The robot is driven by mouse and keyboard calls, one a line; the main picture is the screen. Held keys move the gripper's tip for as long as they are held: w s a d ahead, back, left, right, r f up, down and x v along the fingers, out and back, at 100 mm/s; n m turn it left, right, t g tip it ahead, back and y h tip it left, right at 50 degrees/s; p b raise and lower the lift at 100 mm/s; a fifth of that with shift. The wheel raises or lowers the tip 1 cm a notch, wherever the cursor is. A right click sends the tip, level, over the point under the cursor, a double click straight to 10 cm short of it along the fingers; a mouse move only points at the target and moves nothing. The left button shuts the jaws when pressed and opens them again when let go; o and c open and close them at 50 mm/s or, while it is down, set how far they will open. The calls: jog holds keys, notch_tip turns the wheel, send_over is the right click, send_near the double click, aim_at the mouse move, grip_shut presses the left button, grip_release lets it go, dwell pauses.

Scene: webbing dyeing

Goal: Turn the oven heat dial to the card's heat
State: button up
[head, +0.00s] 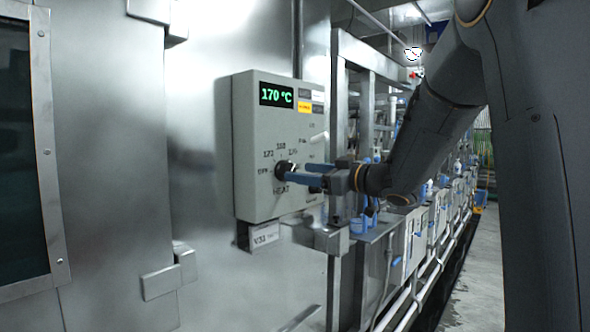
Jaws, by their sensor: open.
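The grey oven control box (253,120) is on the metal wall in the middle of the head view. Its green display (277,94) reads 170 °C. The dark heat dial (281,169) is on the box front above the word HEAT, with several printed marks around it. My gripper (291,172) is open, with its blue fingers reaching in from the right to the dial. The fingertips partly cover the dial, and I cannot tell whether they touch it. The dial's pointer is not clear.
A second control, partly hidden by my gripper, shows near the right side of the box. An oven door with a dark window (20,150) is at the left. Pipes and machine units line the right; the aisle floor (470,290) is clear.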

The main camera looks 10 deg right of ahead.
aim_at(294, 171)
jog(key=shift+p+x, duration=0.4)
jog(key=shift+x, duration=1.55)
jog(key=c, duration=1)
jog(key=shift+c, duration=0.2)
jog(key=n+b, duration=0.6)
jog(key=n, duration=0.2)
jog(key=shift+n+b, duration=0.3)
